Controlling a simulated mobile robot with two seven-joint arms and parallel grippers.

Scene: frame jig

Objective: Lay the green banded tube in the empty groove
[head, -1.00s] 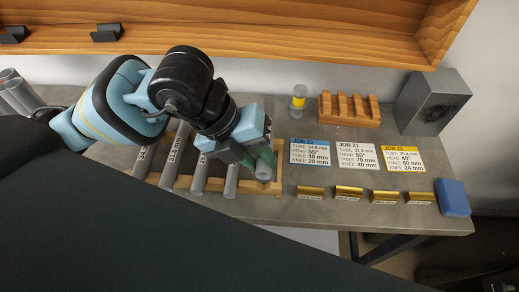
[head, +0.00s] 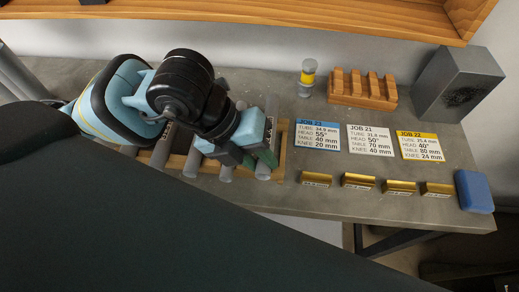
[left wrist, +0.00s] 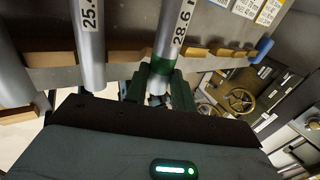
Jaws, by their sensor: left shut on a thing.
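The green banded tube (left wrist: 172,38) is grey, with a label reading 28.6 and a green band near its end in the left wrist view. My left gripper (left wrist: 160,88) is shut on it at the band. In the head view my left gripper (head: 252,158) holds the tube's near end (head: 263,172) at the right side of the wooden tube rack (head: 284,133). Other grey tubes (head: 192,164) lie in the rack to the left. My gripper and arm hide much of the rack, and I cannot tell whether the held tube touches its groove. My right gripper is not in view.
Job cards (head: 370,140) and several brass blocks (head: 359,181) lie right of the rack. Behind stand a yellow-banded cylinder (head: 308,78), a slotted wooden block (head: 362,90) and a grey box (head: 458,85). A blue block (head: 474,191) sits near the bench's right end.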

